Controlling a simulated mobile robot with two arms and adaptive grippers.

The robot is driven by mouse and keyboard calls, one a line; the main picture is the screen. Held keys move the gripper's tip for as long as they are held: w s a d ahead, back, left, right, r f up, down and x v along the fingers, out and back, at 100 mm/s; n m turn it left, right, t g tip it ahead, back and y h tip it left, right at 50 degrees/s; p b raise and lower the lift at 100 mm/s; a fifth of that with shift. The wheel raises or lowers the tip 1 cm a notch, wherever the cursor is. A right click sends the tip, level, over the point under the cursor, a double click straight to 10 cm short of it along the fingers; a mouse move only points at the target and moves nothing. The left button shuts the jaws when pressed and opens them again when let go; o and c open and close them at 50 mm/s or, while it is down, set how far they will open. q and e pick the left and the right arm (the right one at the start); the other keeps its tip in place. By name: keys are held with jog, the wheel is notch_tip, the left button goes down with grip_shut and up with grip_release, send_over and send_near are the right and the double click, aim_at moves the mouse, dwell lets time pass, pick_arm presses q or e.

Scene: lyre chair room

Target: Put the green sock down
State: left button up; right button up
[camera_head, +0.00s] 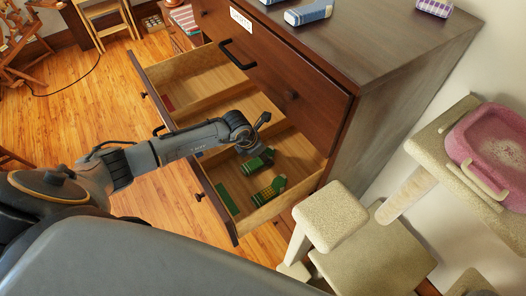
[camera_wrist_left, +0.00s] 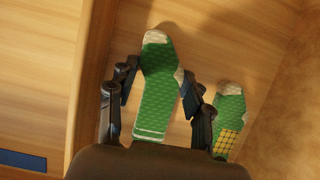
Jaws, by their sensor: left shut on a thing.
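My left gripper (camera_head: 252,150) reaches into an open wooden drawer (camera_head: 296,150). It is shut on a green sock (camera_wrist_left: 158,95) with a pale toe and heel, which shows between the two fingers in the left wrist view. This sock also shows below the gripper in the head view (camera_head: 258,163). I cannot tell whether it touches the drawer floor. A second green sock with a yellow check (camera_wrist_left: 230,122) lies beside it to the right. This checked sock also shows in the head view (camera_head: 270,190). My right gripper is not in view.
Wooden dividers split the drawer; another green item (camera_head: 227,199) lies near its front wall.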

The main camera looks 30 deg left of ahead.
aim_at(251, 163)
pick_arm(q)
jog(key=shift+f, duration=0.1)
jog(key=o, duration=1.1)
jog(key=shift+a+r, duration=0.1)
jog(key=shift+r, duration=0.15)
jog(key=b+v, duration=0.4)
jog(key=v, duration=0.7)
jog(key=shift+s+r, duration=0.2)
jog(key=shift+r, duration=0.1)
